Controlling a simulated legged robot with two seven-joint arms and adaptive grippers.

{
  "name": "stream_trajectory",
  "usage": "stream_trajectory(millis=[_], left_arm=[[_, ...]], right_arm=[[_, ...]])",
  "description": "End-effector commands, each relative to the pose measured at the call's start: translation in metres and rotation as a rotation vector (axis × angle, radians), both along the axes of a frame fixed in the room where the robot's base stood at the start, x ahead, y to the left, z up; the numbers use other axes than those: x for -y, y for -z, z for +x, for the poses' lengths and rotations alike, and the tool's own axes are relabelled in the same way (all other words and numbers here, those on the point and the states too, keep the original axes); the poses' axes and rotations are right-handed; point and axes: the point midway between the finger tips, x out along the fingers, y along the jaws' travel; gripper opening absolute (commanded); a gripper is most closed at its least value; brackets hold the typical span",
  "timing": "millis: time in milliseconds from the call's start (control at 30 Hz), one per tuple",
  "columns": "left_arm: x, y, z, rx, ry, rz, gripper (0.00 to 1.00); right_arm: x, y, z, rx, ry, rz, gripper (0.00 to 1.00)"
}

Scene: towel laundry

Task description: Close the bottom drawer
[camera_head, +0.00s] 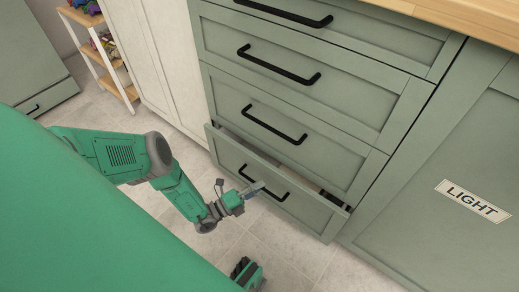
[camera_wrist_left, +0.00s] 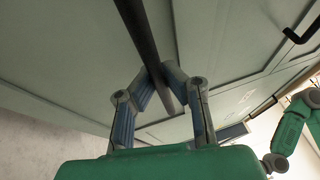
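The bottom drawer (camera_head: 225,157) is partly open; its front stands out from the grey-green cabinet, and a dark gap shows along its top edge. Its black bar handle (camera_head: 280,197) is on the drawer front. My left gripper (camera_head: 257,188) is at this handle. In the left wrist view the handle (camera_wrist_left: 139,25) runs between the fingertips of my left gripper (camera_wrist_left: 163,82), which are drawn together on the bar. The inside of the drawer is mostly hidden by its front.
The drawers above (camera_head: 322,105) are shut, each with a black handle. A cabinet door marked LIGHT (camera_head: 472,200) stands to the right. A white-framed shelf (camera_head: 103,47) with wooden boards is at the upper left. The tiled floor (camera_head: 290,240) before the drawer is mostly clear.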

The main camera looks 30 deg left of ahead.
Motion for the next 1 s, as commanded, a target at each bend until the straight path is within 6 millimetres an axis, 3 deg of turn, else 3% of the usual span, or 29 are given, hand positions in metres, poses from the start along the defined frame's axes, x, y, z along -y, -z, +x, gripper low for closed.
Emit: stream_trajectory(millis=[167, 400, 700, 733, 800, 1000], left_arm=[[0.0, 0.002, 0.003, -0.004, 0.0, 0.004, 0.0], [0.003, 0.003, 0.037, -0.005, 0.0, 0.005, 0.0], [0.003, 0.004, 0.041, -0.011, -0.001, 0.005, 0.0], [0.003, 0.004, 0.041, -0.011, -0.001, 0.005, 0.07], [0.003, 0.004, 0.041, -0.01, -0.001, 0.006, 0.31], [0.003, 0.002, 0.041, -0.006, -0.001, 0.004, 0.31]], right_arm=[[0.0, 0.0, 0.0, 0.0, 0.0, 0.0, 0.0], [0.0, 0.0, 0.0, 0.0, 0.0, 0.0, 0.0], [0.0, 0.001, 0.0, 0.0, 0.0, 0.0, 0.0], [0.0, 0.001, 0.0, 0.0, 0.0, 0.0, 0.0], [0.0, 0.001, 0.0, 0.0, 0.0, 0.0, 0.0], [0.0, 0.0, 0.0, 0.0, 0.0, 0.0, 0.0]])
